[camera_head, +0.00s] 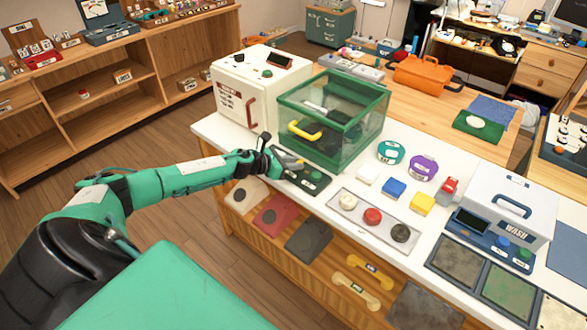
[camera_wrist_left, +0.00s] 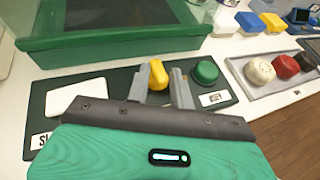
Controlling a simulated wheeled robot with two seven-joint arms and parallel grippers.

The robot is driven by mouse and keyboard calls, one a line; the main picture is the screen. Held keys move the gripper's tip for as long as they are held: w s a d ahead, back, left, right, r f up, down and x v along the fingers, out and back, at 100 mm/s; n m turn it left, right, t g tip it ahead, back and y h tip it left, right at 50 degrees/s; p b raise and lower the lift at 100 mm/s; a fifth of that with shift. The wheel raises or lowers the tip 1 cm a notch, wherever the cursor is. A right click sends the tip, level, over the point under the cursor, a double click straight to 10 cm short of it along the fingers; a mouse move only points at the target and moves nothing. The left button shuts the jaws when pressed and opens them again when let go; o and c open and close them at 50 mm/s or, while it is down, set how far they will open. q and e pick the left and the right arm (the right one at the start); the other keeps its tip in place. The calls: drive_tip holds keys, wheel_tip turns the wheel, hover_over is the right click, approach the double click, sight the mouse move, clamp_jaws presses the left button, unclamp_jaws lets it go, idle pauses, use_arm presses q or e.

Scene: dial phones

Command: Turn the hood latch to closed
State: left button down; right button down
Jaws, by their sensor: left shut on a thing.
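The hood (camera_head: 335,115) is a green-framed clear box with a yellow handle (camera_head: 305,130) on the white table; its lower green frame also shows in the left wrist view (camera_wrist_left: 110,42). In front of it lies a dark panel (camera_head: 303,186) with a yellow latch knob (camera_wrist_left: 158,75) and a round green button (camera_wrist_left: 206,72). My left gripper (camera_head: 284,163) is at the panel, and the left wrist view shows its fingers (camera_wrist_left: 160,90) shut on the yellow knob. The fingers hide part of the knob, and its exact setting is unclear. My right gripper is not in view.
A cream cabinet (camera_head: 246,92) with a red handle stands left of the hood. A grey tray (camera_head: 352,226) with white, red and black knobs lies to the right, with small blocks behind it. A white WASH box (camera_head: 508,200) stands farther right.

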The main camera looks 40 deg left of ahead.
use_arm(q)
drive_tip(key=c, duration=2.2)
unclamp_jaws()
drive_tip(key=shift+w+a+r, duration=0.1)
drive_tip(key=shift+r, duration=0.05)
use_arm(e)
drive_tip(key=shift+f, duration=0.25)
use_arm(q)
drive_tip(key=c, duration=1.3)
unclamp_jaws()
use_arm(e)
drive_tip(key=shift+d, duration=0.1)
use_arm(q)
drive_tip(key=shift+s+a+b, duration=0.2)
drive_tip(key=shift+s+b, duration=0.1)
drive_tip(key=shift+s, duration=0.1)
drive_tip(key=b+v, duration=0.3)
drive_tip(key=v, duration=0.9)
drive_tip(key=shift+s+a+r, duration=0.15)
drive_tip(key=shift+a+r, duration=0.15)
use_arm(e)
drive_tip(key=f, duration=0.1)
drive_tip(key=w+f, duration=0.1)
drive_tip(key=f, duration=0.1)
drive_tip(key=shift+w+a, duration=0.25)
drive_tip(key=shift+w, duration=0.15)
